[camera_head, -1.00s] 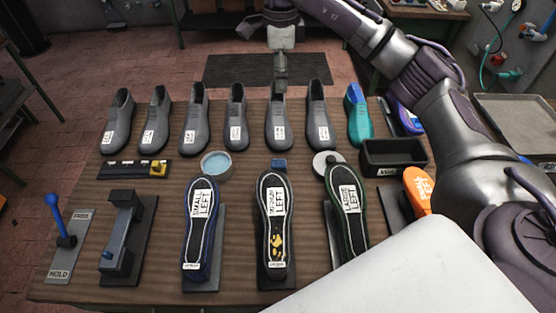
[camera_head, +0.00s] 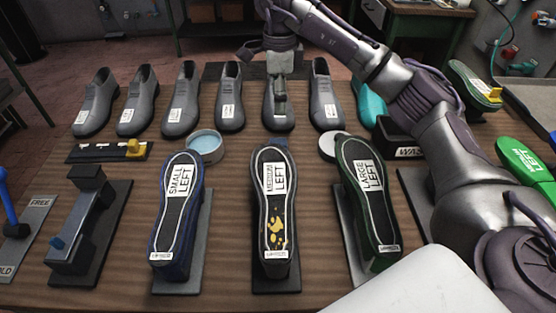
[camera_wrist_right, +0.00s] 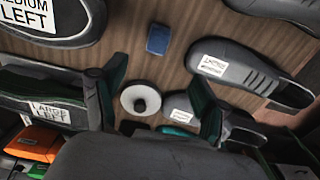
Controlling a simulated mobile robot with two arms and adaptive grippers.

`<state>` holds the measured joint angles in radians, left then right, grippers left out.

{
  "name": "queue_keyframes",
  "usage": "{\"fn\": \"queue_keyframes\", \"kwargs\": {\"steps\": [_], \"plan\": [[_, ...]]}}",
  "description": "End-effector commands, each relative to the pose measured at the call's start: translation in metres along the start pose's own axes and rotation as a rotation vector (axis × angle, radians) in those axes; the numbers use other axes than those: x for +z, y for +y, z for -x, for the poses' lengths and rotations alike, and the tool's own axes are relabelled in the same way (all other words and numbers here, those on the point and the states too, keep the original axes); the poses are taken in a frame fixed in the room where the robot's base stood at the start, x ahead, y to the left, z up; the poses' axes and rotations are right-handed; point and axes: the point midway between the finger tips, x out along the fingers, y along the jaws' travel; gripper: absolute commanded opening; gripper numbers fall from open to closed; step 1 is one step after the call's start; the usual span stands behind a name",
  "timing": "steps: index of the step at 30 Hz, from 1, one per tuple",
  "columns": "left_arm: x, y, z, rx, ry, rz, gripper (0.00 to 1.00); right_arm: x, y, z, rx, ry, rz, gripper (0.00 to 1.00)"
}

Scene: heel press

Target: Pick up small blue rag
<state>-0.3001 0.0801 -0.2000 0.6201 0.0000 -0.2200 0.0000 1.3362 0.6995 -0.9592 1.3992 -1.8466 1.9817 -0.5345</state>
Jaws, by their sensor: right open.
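The small blue rag (camera_head: 279,142) lies on the wooden table just behind the sole marked MEDIUM LEFT (camera_head: 274,205), which partly hides it. In the right wrist view the rag (camera_wrist_right: 158,39) shows whole as a small blue rectangle, above the space between the fingers. My right gripper (camera_head: 281,108) hangs above the back row, in front of a grey shoe in the head view. In the right wrist view its two dark fingers (camera_wrist_right: 157,98) are spread apart with nothing held between them. My left gripper is not in view.
A row of grey shoes (camera_head: 230,100) stands behind the rag. A round dish with blue contents (camera_head: 206,143) is left of it, and a white round lid (camera_head: 331,146) is right. Soles marked SMALL LEFT (camera_head: 178,215) and LARGE LEFT (camera_head: 368,200) stand on stands in front.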

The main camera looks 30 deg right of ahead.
Motion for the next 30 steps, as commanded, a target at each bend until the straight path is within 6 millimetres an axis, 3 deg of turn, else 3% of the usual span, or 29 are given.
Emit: {"fn": "queue_keyframes", "kwargs": {"steps": [5,15,23,30], "plan": [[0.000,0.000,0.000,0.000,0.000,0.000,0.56,0.000,0.000,-0.018,0.003,0.002,0.000,0.73],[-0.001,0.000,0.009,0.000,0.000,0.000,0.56,0.000,0.001,-0.078,0.003,0.001,-0.001,0.73],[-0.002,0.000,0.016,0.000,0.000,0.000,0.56,0.001,0.002,-0.098,0.004,0.001,0.000,0.73],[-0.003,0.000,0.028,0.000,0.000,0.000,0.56,0.003,0.004,-0.133,0.002,0.000,0.000,0.73]]}}
